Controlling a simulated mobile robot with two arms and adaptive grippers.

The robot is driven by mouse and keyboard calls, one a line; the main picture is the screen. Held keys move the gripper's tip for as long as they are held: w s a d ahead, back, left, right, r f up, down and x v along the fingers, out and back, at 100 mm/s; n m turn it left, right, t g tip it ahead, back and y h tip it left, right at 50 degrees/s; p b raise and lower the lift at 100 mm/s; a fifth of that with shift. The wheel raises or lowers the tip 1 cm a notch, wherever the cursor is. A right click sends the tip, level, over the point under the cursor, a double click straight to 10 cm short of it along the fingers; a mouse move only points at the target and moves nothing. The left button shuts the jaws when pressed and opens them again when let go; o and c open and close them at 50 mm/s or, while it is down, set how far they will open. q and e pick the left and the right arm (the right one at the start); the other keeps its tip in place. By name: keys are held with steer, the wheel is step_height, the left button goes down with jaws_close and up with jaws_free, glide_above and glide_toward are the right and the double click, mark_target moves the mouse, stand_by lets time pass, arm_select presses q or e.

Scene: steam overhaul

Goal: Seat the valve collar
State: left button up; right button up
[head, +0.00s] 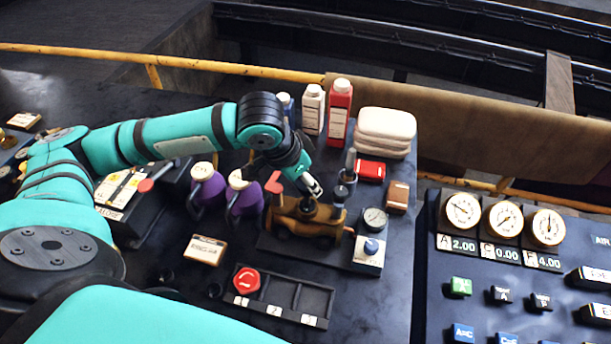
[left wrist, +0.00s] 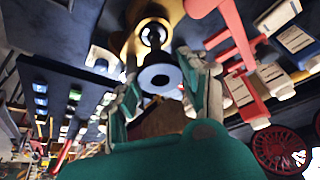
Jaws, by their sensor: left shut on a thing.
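The brass valve body (head: 290,226) stands on a dark plate near the middle of the head view, with a red lever (head: 273,187) at its left. My left gripper (head: 313,188) is just above the valve, pointing down. In the left wrist view my left gripper (left wrist: 165,92) is shut on a dark grey ring, the valve collar (left wrist: 146,79). Beyond the collar is a shiny round stem top (left wrist: 153,34) on the brass body (left wrist: 138,13). I cannot tell whether collar and valve touch. My right gripper is not in view.
A dark tray (head: 289,316) with numbered slots holds a red knob (head: 246,279). Purple bottles (head: 205,190) stand left of the valve, and a gauge block (head: 372,243) stands right. Behind are a red bottle (head: 339,112) and folded white cloths (head: 384,130). A gauge panel (head: 473,278) is at right.

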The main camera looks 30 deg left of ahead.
mark_target(306, 194)
arm_select(q)
steer(key=shift+f, duration=0.35)
stand_by(0.3)
steer(key=shift+f, duration=0.4)
steer(key=shift+f, duration=0.3)
steer(key=shift+f, duration=0.35)
steer(key=shift+f, duration=0.2)
stand_by(0.5)
steer(key=shift+f, duration=0.5)
steer(key=shift+f, duration=0.3)
stand_by(0.4)
